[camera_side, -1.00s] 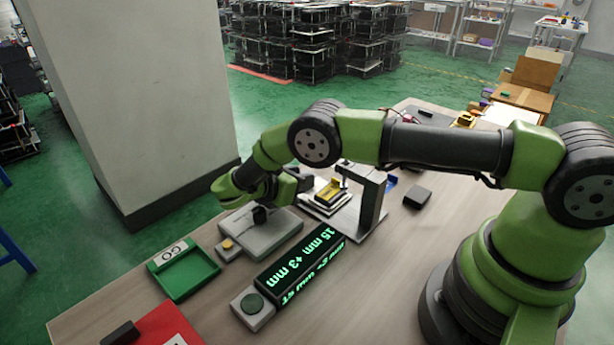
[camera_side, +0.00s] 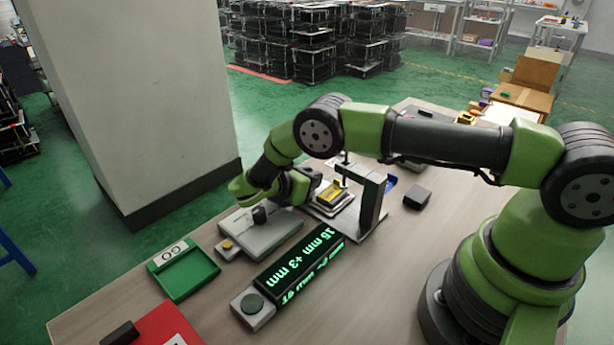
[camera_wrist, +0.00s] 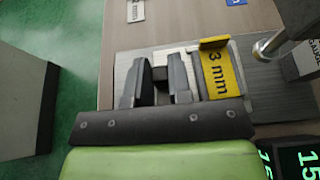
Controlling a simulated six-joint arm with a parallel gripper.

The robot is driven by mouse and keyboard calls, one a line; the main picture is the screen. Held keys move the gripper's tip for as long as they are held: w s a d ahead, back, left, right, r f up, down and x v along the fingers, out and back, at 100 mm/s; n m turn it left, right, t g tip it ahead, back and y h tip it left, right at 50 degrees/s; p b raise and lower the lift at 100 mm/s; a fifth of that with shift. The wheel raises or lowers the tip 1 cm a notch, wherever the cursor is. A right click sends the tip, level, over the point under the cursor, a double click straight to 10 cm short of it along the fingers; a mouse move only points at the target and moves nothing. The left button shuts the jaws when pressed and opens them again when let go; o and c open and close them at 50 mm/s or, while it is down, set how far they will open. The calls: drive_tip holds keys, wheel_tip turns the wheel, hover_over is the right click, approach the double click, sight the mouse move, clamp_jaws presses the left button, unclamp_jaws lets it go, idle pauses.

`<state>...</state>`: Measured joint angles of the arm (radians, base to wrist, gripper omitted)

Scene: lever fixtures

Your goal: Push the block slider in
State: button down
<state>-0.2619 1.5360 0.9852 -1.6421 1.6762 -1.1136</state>
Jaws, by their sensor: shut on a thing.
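The block slider (camera_wrist: 183,60) is a light plate carrying a yellow block marked 3 mm (camera_wrist: 217,70). In the side view the yellow block (camera_side: 333,193) sits at the grey gauge stand (camera_side: 371,203), by its thin probe. My gripper (camera_wrist: 161,66) is over the slider's left part in the wrist view, its two dark fingers either side of a small dark knob (camera_wrist: 160,75) and shut on it. In the side view my gripper (camera_side: 312,183) is left of the yellow block; its fingertips are largely hidden.
In front are a black display (camera_side: 303,265) with green digits, a green GO tray (camera_side: 185,277) and a red tray (camera_side: 165,325). A dark block (camera_side: 417,197) lies right of the stand.

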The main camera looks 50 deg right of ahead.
sight(322, 192)
drive_tip(key=shift+s, duration=1.8)
drive_tip(key=c, duration=1.3)
unclamp_jaws()
drive_tip(key=shift+c, duration=0.2)
drive_tip(key=shift+w+a+r, duration=0.1)
drive_tip(key=shift+a+r, duration=0.05)
drive_tip(key=shift+a, duration=0.15)
drive_tip(key=v, duration=0.9)
drive_tip(key=shift+a+r, duration=0.1)
drive_tip(key=shift+a, duration=0.1)
